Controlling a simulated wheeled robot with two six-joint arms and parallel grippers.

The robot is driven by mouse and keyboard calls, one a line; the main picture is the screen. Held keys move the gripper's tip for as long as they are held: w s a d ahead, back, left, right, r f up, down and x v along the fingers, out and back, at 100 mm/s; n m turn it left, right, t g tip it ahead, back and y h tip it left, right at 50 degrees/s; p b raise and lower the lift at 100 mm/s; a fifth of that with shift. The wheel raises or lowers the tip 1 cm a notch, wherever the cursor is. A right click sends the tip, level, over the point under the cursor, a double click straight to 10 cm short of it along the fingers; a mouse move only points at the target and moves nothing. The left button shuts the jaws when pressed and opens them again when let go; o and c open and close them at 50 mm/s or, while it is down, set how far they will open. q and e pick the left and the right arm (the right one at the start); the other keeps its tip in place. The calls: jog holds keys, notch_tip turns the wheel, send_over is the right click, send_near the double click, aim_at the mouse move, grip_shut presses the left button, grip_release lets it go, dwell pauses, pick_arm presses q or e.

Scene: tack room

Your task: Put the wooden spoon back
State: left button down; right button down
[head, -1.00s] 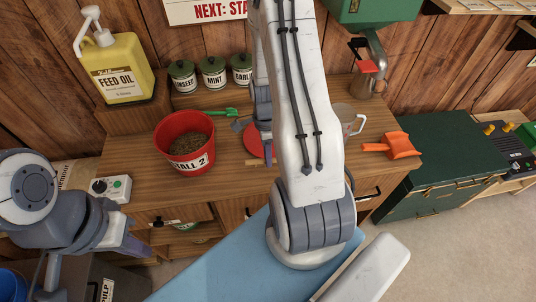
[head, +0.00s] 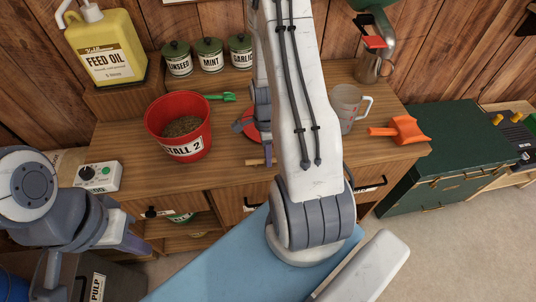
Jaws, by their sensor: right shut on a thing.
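A short light-wood piece, seemingly the wooden spoon's handle (head: 254,162), sticks out to the left at my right gripper's fingertips, above the counter's front. The rest of the spoon is hidden behind my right arm. My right gripper (head: 267,152) points down and is shut on it; the forearm covers much of the jaws. My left gripper (head: 133,243) is low at the left, in front of the cabinet, away from the spoon; its jaw opening is not clear.
The wooden counter (head: 225,160) holds a red bucket of feed (head: 178,127), a green scoop (head: 222,97), a red round thing (head: 250,123) partly behind my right gripper, a clear jug (head: 345,108) and an orange scoop (head: 403,130). Canisters and a feed oil jug (head: 105,47) stand behind.

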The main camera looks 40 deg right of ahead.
jog(key=c, duration=0.7)
grip_release()
notch_tip(320, 180, up, 10)
jog(key=w+d, duration=0.1)
jog(key=shift+w+r+b, duration=0.15)
jog(key=shift+w+b, duration=0.2)
jog(key=shift+b, duration=0.05)
notch_tip(320, 180, up, 8)
jog(key=p, duration=0.7)
jog(key=shift+p, duration=0.3)
